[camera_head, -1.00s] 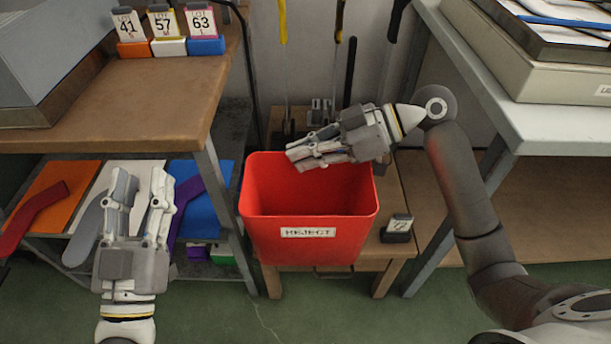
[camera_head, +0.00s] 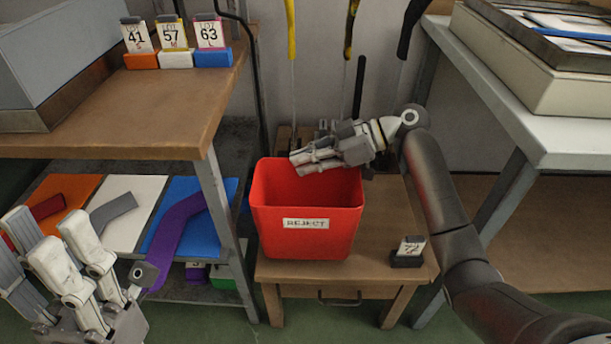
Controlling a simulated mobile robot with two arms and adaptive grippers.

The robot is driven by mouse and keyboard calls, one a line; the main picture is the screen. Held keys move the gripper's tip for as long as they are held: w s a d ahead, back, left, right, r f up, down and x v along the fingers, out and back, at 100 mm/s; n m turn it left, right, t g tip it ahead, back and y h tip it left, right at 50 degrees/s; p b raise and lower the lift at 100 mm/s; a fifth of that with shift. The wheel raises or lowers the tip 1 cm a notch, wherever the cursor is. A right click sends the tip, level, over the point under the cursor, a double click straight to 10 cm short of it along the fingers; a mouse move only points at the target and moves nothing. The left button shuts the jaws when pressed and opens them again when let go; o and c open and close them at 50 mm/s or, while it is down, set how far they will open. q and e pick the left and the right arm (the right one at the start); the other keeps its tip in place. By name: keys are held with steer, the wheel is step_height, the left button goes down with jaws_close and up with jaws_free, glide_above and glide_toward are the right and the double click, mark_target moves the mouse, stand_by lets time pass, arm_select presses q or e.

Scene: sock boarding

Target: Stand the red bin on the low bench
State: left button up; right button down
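The red bin (camera_head: 308,235) with a "REJECT" label stands upright at the left part of the low wooden bench (camera_head: 385,220); its bottom looks level with the bench top, near the front edge. My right gripper (camera_head: 303,159) lies across the bin's back rim from the right, its fingers close together on either side of that rim. The exact contact is partly hidden. My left gripper (camera_head: 50,238) is at the lower left, empty, with its fingers spread, well away from the bin.
A small numbered card in a black holder (camera_head: 408,252) stands on the bench to the bin's right. Long-handled tools (camera_head: 347,60) stand behind. A left table (camera_head: 140,100) and right table (camera_head: 545,135) flank the bench. A purple sock-shaped piece (camera_head: 178,235) lies on the lower left shelf.

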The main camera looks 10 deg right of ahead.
steer(key=f+b, duration=0.1)
steer(key=f, duration=0.1)
steer(key=f+b, duration=0.1)
steer(key=f, duration=0.1)
steer(key=shift+w+d, duration=0.1)
steer(key=shift+w, duration=0.3)
steer(key=c, duration=2.2)
jaws_free()
steer(key=shift+f, duration=0.2)
steer(key=o, duration=0.6)
steer(key=shift+c, duration=0.2)
steer(key=shift+r, duration=0.15)
